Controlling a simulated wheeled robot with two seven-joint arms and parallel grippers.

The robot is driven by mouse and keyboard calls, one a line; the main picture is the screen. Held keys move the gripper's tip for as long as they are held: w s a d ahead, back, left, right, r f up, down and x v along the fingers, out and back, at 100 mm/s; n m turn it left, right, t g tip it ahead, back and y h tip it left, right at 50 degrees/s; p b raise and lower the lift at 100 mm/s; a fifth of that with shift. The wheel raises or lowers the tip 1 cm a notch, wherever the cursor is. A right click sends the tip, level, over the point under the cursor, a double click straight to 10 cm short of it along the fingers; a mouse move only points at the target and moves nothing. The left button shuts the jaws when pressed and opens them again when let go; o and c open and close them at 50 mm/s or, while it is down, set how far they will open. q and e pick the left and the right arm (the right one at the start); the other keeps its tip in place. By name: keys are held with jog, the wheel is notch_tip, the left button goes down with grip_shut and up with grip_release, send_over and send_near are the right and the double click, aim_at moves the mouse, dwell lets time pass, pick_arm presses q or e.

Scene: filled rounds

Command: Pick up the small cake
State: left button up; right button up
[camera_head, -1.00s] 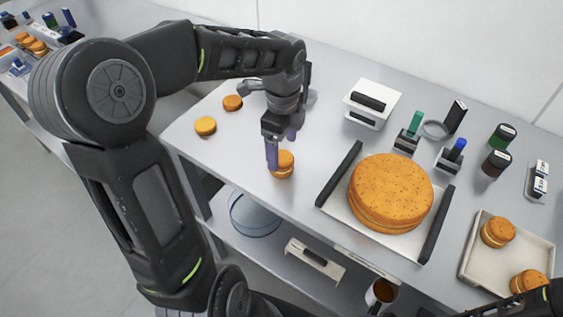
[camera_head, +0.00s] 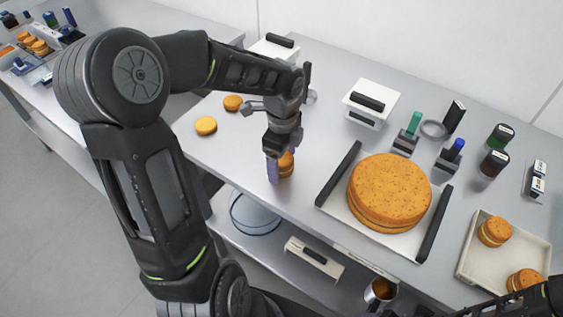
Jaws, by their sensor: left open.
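The small cake (camera_head: 287,164), a small orange-brown filled round, stands near the front edge of the table, left of the large cake. My left gripper (camera_head: 277,167) is at this small cake, jaws open and pointing down. One purple-grey finger stands in front of the cake's left side and hides part of it. The other finger is mostly hidden, so I cannot tell whether the cake is between the fingers or touched. Part of my right arm shows at the bottom right corner; its jaws do not show.
The large cake (camera_head: 389,187) sits on a white tray with dark handles (camera_head: 433,225). Two single rounds (camera_head: 206,126) (camera_head: 233,102) lie at the left. A beige tray (camera_head: 480,262) holds two small filled cakes (camera_head: 494,231) (camera_head: 525,281). Stamps and jars stand behind.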

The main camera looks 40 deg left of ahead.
pick_arm(q)
jog(key=c, duration=0.9)
jog(key=shift+c, duration=0.2)
notch_tip(320, 180, up, 10)
jog(key=shift+r+b, duration=0.1)
jog(key=shift+b, duration=0.4)
dwell(0.4)
